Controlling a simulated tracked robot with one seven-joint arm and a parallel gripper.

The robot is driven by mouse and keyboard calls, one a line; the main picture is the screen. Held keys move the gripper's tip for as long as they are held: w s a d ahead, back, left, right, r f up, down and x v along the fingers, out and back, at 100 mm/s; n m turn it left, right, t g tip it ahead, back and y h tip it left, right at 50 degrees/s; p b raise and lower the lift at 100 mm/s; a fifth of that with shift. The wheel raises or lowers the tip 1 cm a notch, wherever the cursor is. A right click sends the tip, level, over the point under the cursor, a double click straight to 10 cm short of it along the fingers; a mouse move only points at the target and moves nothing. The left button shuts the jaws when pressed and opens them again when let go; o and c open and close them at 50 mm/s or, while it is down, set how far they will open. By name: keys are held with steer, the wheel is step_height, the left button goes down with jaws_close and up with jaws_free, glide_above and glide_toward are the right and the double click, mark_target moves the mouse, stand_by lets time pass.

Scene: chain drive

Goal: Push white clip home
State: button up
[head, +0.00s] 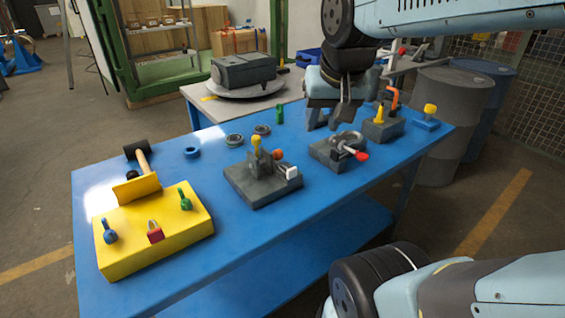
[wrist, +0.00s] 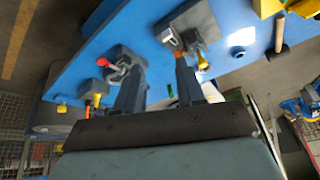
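The white clip (head: 291,172) sticks out at the right side of a dark grey fixture (head: 262,193) on the blue table. An orange ball (head: 278,155) and a yellow-topped handle (head: 256,144) stand on the same fixture. The white clip also shows small in the wrist view (wrist: 165,35), and how far it is seated cannot be told. My gripper (head: 327,124) points down over the table, behind and right of the clip and apart from it. Its two fingers are spread with nothing between them, as the wrist view (wrist: 154,65) also shows.
A grey clamp block (head: 325,152) with a red-tipped lever sits right of the fixture. A yellow box (head: 130,250) and a mallet (head: 143,162) lie at the left. Rings and a green piece (head: 279,114) lie behind. The table's front strip is clear.

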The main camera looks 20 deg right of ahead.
steer(key=w+f+m+g, duration=0.35)
steer(key=w+m, duration=0.25)
steer(key=w, duration=0.3)
steer(key=m+g, duration=0.1)
steer(key=m, duration=0.5)
glide_toward(292, 168)
step_height(292, 168, down, 10)
steer(key=shift+w+d+f, duration=0.1)
steer(key=shift+c, duration=0.2)
jaws_close()
